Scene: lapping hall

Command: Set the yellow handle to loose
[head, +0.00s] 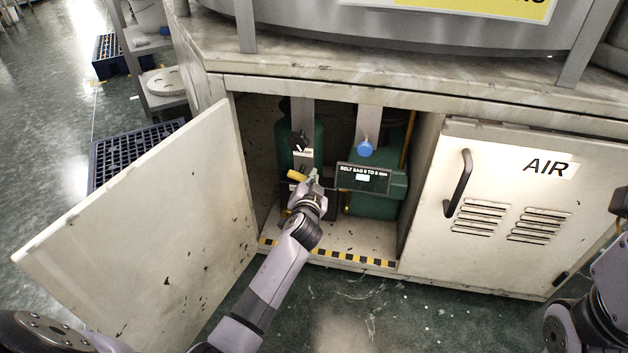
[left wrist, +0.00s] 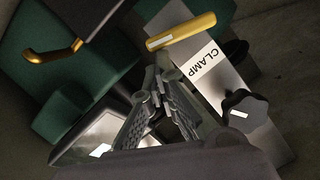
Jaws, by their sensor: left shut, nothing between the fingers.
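The yellow handle (head: 297,175) is inside the open cabinet bay, on a grey metal upright, just left of my left gripper's fingertips in the head view. In the left wrist view the yellow handle (left wrist: 181,32) is a short bar lying across a metal plate (left wrist: 205,75) marked CLAMP, with its left end near my fingertips. My left gripper (head: 313,175) is shut and empty; its fingers (left wrist: 160,78) also show in the left wrist view. I cannot tell whether they touch the handle. My right gripper is not in view; part of my right arm shows at the right edge.
A black knob (head: 299,141) and a blue knob (head: 365,149) sit on the uprights. A green unit (head: 378,203) with a belt-sag display (head: 362,177) stands to the right. The open door (head: 150,215) blocks the left; the AIR door (head: 510,215) is shut.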

